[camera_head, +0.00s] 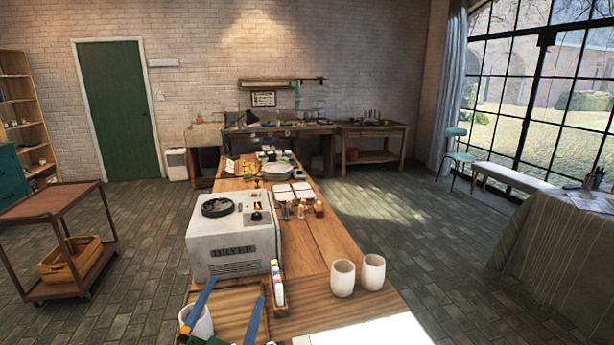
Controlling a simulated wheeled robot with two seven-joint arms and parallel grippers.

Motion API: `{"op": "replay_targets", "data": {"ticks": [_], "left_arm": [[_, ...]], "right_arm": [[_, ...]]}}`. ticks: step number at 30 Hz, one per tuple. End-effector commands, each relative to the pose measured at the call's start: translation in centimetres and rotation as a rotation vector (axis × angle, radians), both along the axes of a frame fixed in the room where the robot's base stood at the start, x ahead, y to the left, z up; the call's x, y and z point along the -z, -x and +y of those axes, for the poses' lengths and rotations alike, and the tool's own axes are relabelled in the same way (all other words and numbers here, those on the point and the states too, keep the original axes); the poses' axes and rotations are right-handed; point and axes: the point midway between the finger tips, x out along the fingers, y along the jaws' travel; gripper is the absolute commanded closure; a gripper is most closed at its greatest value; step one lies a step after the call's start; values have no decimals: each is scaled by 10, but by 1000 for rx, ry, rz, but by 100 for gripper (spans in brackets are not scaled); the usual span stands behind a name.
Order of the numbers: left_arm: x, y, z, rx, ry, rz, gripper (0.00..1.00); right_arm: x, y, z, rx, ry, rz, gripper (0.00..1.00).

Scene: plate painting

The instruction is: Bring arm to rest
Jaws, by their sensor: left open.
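My left gripper (237,289) is at the bottom of the head view, low and left of centre. Its two blue fingers stand apart with nothing seen held between them. They are over the wooden tray (232,299) at the table's near end. A white cup (207,326) stands at the tray's left side, partly covered by the left finger. I cannot tell whether the finger touches it. My right gripper is out of view.
A white dryer box (232,237) stands just beyond the tray. A small rack of colored bottles (279,287) is right of the fingers. Two white cups (343,278) (373,272) stand farther right. A white sheet (370,333) lies at the near edge. A wooden cart (46,203) stands left.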

Motion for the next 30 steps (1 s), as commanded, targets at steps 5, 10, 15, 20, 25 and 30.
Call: {"op": "replay_targets", "data": {"ticks": [5, 10, 15, 20, 25, 30], "left_arm": [[133, 61, 48, -221, 169, 585, 0], [203, 137, 52, -281, 225, 978, 0], [239, 213, 45, -282, 246, 1295, 0], [290, 243, 39, -272, 245, 1451, 0], [368, 243, 38, -276, 235, 1485, 0], [463, 263, 40, -279, 221, 1530, 0]], "right_arm": [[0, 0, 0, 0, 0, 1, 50], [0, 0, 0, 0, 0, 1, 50], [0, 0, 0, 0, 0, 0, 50], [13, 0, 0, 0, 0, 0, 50], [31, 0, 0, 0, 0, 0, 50], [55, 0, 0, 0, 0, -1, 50]]}}
